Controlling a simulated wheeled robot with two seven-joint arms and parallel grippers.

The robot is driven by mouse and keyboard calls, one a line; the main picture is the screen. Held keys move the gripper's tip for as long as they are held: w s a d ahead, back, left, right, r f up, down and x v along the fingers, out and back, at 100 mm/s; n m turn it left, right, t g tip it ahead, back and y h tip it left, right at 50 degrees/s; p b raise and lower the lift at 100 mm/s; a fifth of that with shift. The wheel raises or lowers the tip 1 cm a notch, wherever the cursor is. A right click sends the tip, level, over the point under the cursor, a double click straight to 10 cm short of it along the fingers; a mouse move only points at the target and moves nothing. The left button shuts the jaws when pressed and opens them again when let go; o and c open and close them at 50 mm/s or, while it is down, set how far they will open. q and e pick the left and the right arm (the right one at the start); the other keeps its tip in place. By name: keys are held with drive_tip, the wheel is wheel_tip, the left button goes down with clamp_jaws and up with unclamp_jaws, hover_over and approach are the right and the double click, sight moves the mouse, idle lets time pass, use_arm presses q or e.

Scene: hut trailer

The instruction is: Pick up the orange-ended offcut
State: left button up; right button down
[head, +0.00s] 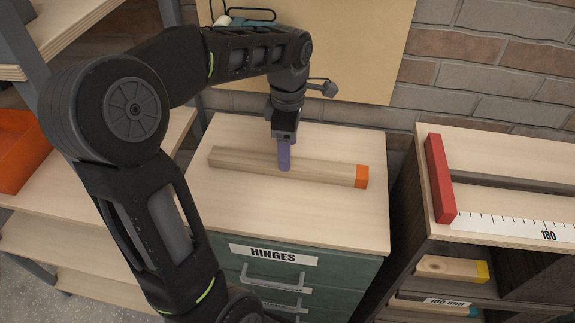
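The orange-ended offcut (325,173) is a long pale wooden bar with an orange right end. It lies flat on the wooden top of the green drawer cabinet (250,222). My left gripper (284,158) points down at the bar, a little left of its middle. One purple finger shows, crossing in front of the bar's near side. The other finger is hidden, so I cannot tell whether the gripper is closed on the bar. My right gripper is not in view.
A shelf unit on the right carries a red block (440,178) and a white scale (515,226). A yellow-ended offcut (450,267) lies in its compartment. An orange bin (20,150) is at left. A brick wall and board stand behind. The cabinet top's front is clear.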

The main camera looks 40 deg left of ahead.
use_arm(q)
drive_tip(key=shift+a+f, duration=0.1)
drive_tip(key=shift+f, duration=2.5)
drive_tip(key=shift+c, duration=0.6)
clamp_jaws()
